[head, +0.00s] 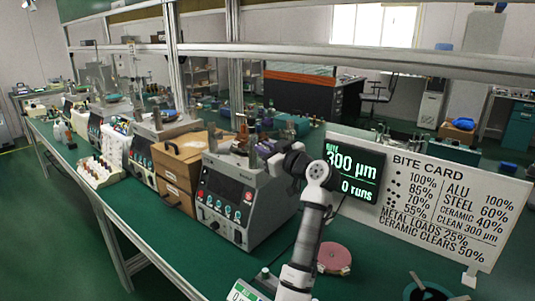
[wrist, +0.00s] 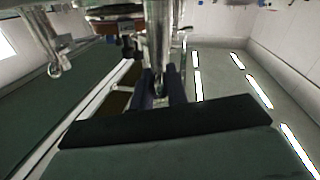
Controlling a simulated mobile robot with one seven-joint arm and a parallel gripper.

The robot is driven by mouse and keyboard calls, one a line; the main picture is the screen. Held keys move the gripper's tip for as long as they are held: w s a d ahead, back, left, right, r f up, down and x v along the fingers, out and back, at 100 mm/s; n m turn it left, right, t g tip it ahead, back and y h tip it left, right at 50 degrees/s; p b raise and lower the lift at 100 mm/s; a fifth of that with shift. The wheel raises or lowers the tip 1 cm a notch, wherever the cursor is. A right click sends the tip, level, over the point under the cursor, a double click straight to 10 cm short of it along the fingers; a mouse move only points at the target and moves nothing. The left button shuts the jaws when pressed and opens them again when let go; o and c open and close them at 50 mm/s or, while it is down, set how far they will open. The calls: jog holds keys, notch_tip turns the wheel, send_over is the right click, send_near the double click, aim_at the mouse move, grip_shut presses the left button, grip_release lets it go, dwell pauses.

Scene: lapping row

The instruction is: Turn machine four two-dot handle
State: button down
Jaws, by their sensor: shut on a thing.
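The nearest lapping machine (head: 238,196) is a grey box with a dark screen, a red button and a row of knobs, on the green bench. I cannot read a machine number or any dots on a handle. My arm reaches in from the right, and my gripper (head: 272,157) is at the top right of this machine, among its metal posts. In the wrist view my gripper (wrist: 162,90) has its two dark fingers close around a slim metal part (wrist: 160,82), likely a handle. Its far end is hidden.
More machines line the bench to the left. A bite card (head: 440,195) and a dark 300 µm display (head: 354,172) stand to the right. A pink disc (head: 334,257) lies in front.

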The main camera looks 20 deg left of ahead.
aim_at(253, 145)
jog(key=m+t+h, duration=0.1)
jog(key=t, duration=0.1)
jog(key=s+a+m+t+h, duration=0.1)
jog(key=m+t+h, duration=0.1)
jog(key=shift+s+a, duration=0.1)
jog(key=shift+s, duration=0.1)
jog(key=shift+s+a+m+t+h+p, duration=0.2)
jog(key=shift+m+t+h, duration=0.3)
jog(key=shift+m+h, duration=0.2)
jog(key=shift+s+a+m+t+h+p, duration=0.1)
jog(key=shift+a+m+t+h, duration=0.15)
jog(key=shift+m+t+h, duration=0.45)
jog(key=shift+s+a+m+t+h+p, duration=0.1)
jog(key=shift+s+a+m+t+h, duration=0.15)
jog(key=shift+m+h, duration=0.45)
jog(key=shift+w+h, duration=0.1)
jog(key=shift+h, duration=0.2)
jog(key=c, duration=1.4)
grip_release()
jog(key=shift+d, duration=0.1)
jog(key=b+v, duration=0.3)
jog(key=v, duration=1)
jog(key=shift+s+d+f, duration=0.1)
jog(key=shift+s+d, duration=0.05)
jog(key=shift+s, duration=0.2)
